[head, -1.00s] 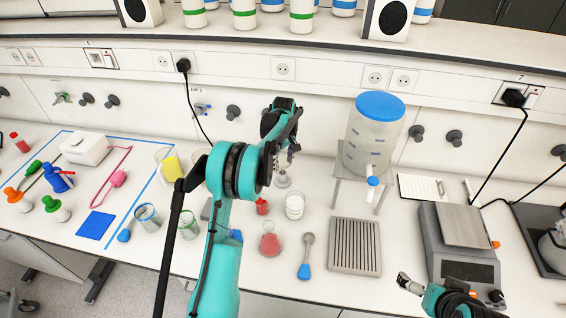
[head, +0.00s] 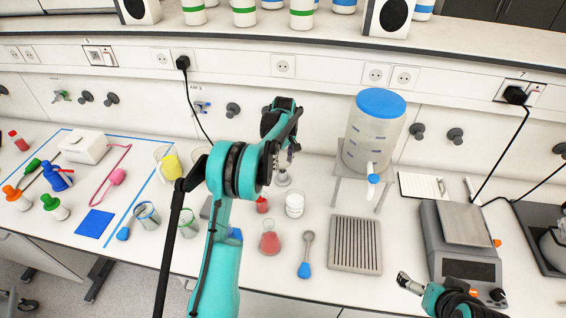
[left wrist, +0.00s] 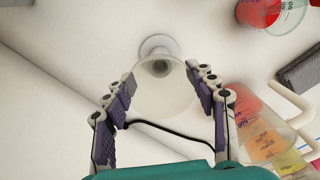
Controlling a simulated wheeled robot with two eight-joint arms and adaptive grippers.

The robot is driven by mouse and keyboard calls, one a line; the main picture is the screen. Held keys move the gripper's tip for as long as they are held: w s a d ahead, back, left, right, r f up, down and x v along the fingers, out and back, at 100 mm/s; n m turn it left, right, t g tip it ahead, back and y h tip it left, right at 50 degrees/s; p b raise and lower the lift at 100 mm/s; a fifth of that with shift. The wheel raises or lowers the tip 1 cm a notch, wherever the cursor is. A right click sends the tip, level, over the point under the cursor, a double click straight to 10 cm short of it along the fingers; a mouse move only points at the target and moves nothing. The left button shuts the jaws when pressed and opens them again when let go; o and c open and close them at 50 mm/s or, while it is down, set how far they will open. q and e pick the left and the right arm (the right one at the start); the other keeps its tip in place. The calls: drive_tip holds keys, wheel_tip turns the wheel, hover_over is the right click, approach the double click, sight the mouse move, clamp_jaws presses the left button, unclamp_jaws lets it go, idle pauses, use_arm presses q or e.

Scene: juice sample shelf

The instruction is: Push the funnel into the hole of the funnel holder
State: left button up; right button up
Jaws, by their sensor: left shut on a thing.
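In the left wrist view, my left gripper (left wrist: 163,82) is shut on the funnel (left wrist: 164,103), a pale translucent cone between the fingers. The funnel's narrow end points toward a round grey-white piece (left wrist: 158,42) that looks like the funnel holder. Whether the tip is inside its hole or just over it, I cannot tell. In the head view, my left gripper (head: 284,152) is above the bench, and a pale round piece (head: 283,180) shows just below it. The arm and fingers hide the funnel there. My right gripper (head: 406,283) is at the lower right, away from the funnel.
A dispenser tank (head: 372,140) on a stand is to the right. A ribbed grey tray (head: 355,246) lies in front of it.

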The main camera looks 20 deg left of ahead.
use_arm(q)
drive_tip(key=shift+f+b, duration=0.4)
drive_tip(key=shift+f, duration=0.2)
drive_tip(key=o, duration=1.1)
drive_tip(key=shift+c, duration=0.2)
